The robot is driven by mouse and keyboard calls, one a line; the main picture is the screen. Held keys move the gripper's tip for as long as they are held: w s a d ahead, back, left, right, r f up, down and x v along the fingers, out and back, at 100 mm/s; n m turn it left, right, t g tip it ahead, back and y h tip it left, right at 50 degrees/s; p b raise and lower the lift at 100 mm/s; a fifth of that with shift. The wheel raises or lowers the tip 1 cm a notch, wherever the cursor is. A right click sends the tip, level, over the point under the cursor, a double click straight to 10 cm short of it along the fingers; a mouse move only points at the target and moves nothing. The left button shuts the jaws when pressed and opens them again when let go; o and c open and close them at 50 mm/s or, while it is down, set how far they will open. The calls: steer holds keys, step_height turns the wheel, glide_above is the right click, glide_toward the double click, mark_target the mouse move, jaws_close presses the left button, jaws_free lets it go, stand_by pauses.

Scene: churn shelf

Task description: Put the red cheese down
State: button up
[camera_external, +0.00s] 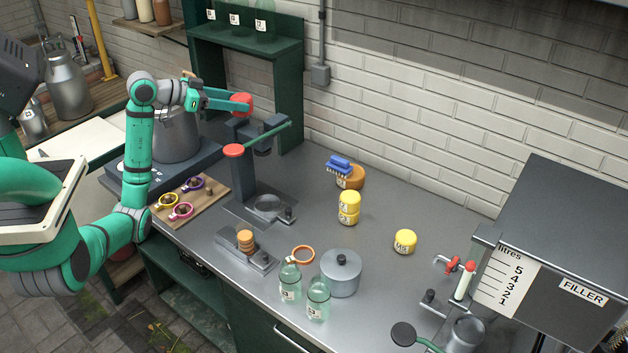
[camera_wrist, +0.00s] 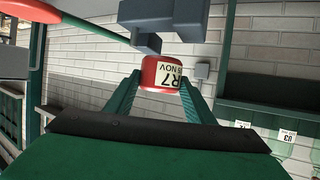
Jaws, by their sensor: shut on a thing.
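The red cheese (camera_external: 240,104) is a small red cylinder held up in the air above the grey press at the back of the bench. In the wrist view the red cheese (camera_wrist: 162,76) carries a pale label reading "R7" and "NOV". My gripper (camera_external: 238,105) is shut on it, with green fingers on both sides. In the wrist view my gripper (camera_wrist: 160,92) spans the cheese, which sits at the fingertips. The press (camera_external: 250,165) has a green lever and a red knob (camera_external: 233,151) just below the held cheese.
Two stacked yellow cheeses (camera_external: 348,207) and a single yellow cheese (camera_external: 405,241) stand on the bench. An orange cheese (camera_external: 352,177) with a blue brush (camera_external: 339,165) is behind. A lidded pot (camera_external: 341,273), bottles (camera_external: 290,279) and a green shelf (camera_external: 245,45) are nearby. The bench's middle has bare room.

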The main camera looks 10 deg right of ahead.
steer(key=s+d+f+m+g, duration=0.1)
steer(key=s+d+f, duration=0.2)
steer(key=s+d, duration=0.6)
steer(key=s+d+f+g, duration=0.1)
steer(key=s+d+f, duration=0.2)
steer(key=s+d, duration=0.6)
steer(key=s+d+f+m, duration=0.1)
steer(key=s+d+f, duration=0.2)
steer(key=s+d, duration=0.6)
steer(key=s+d+f+n+t, duration=0.2)
steer(key=s+f, duration=0.6)
steer(key=s, duration=0.4)
steer(key=s+d+f+n+t, duration=0.25)
steer(key=s+f, duration=0.45)
steer(key=s, duration=0.5)
steer(key=shift+m+g+y, duration=0.3)
steer(key=shift+m+g, duration=0.05)
steer(key=shift+m, duration=0.1)
steer(key=shift+w+f, duration=0.15)
steer(key=shift+f, duration=4.6)
steer(key=shift+f, duration=0.15)
steer(key=o, duration=1.2)
steer(key=shift+c, duration=0.2)
